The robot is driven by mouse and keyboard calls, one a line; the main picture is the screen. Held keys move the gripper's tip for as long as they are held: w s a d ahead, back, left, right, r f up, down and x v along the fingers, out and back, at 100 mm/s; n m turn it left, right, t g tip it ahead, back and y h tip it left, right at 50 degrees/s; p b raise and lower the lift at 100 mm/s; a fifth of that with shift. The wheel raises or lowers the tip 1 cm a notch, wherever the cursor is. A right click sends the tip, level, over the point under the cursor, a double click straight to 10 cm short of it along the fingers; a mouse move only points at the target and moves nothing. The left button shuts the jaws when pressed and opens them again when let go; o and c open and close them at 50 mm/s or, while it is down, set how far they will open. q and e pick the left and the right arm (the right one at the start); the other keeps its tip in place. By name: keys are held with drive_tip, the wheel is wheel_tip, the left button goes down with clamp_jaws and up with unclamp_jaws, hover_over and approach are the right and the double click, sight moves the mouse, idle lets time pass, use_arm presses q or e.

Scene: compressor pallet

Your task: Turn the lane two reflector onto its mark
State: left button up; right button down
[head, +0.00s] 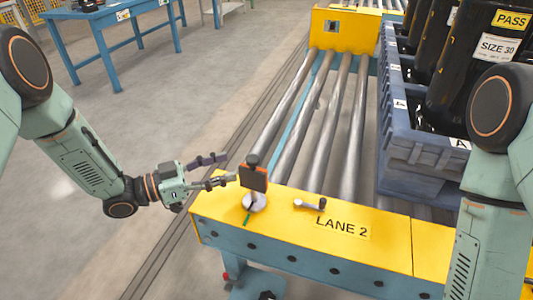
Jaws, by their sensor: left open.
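The lane two reflector (255,178) is a dark upright plate with orange edging and a black knob on top. It stands on a round pale base (255,203) on the yellow end plate (375,232) marked LANE 2. A short green mark (247,217) lies on the plate at the near edge of the base. My left gripper (227,168) is open, just left of the reflector, its fingers pointing right towards it. I cannot tell whether a fingertip touches it. My right arm comes down at the right, but its gripper is out of view.
Steel rollers (300,115) run back to a yellow box (344,32). A blue-grey crate (425,160) with black cylinders stands at the right. The floor left of the conveyor is clear up to a blue table (110,25).

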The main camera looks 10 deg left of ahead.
sight(252, 157)
use_arm(q)
drive_tip(key=b+x, duration=0.2)
drive_tip(key=x, duration=0.5)
drive_tip(key=shift+w+a+f, duration=0.1)
drive_tip(key=shift+w+a, duration=0.05)
drive_tip(key=shift+w+d+r+b, duration=0.15)
drive_tip(key=shift+d+r+b, duration=0.05)
drive_tip(key=shift+d+b, duration=0.25)
drive_tip(key=shift+w+f, duration=0.1)
use_arm(e)
drive_tip(key=f, duration=0.2)
drive_tip(key=shift+w+d+f, duration=0.25)
drive_tip(key=shift+w+f, duration=0.1)
use_arm(q)
drive_tip(key=shift+c, duration=0.3)
